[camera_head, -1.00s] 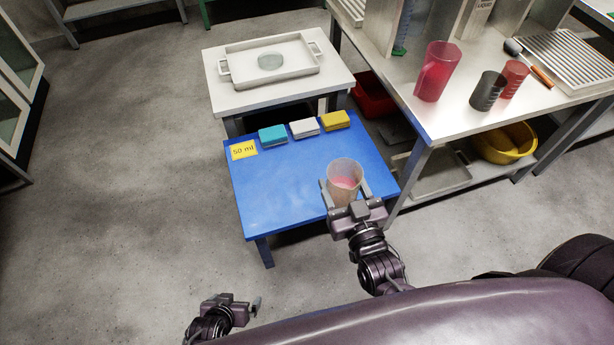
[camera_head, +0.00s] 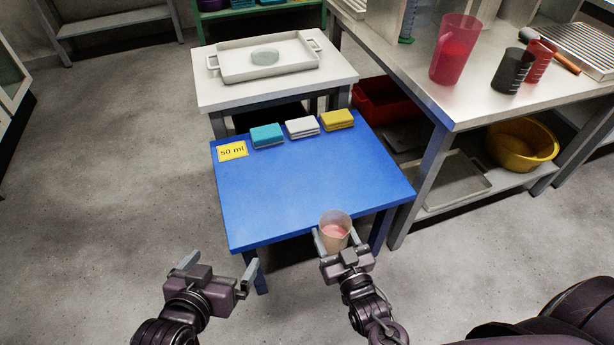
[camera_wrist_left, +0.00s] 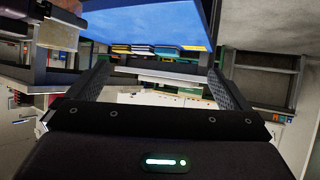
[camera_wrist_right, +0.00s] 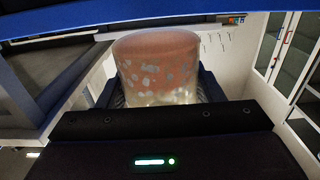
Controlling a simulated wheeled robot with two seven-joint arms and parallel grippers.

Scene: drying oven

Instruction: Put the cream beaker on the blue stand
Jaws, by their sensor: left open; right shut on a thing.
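The cream beaker (camera_head: 335,226) is translucent with pink contents. My right gripper (camera_head: 334,243) is shut on it and holds it at the front edge of the blue stand (camera_head: 290,190). The beaker also fills the middle of the right wrist view (camera_wrist_right: 157,65), between the fingers. Whether its base touches the stand is not clear. My left gripper (camera_head: 217,275) is open and empty, in front of the stand's left front corner.
Teal (camera_head: 267,135), white (camera_head: 302,127) and yellow (camera_head: 337,119) sponge-like blocks and a "50 ml" label (camera_head: 232,151) lie along the stand's back. The stand's middle is clear. A white table (camera_head: 212,95) stands behind; a metal bench (camera_head: 440,105) with a red pitcher (camera_head: 455,50) is right.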

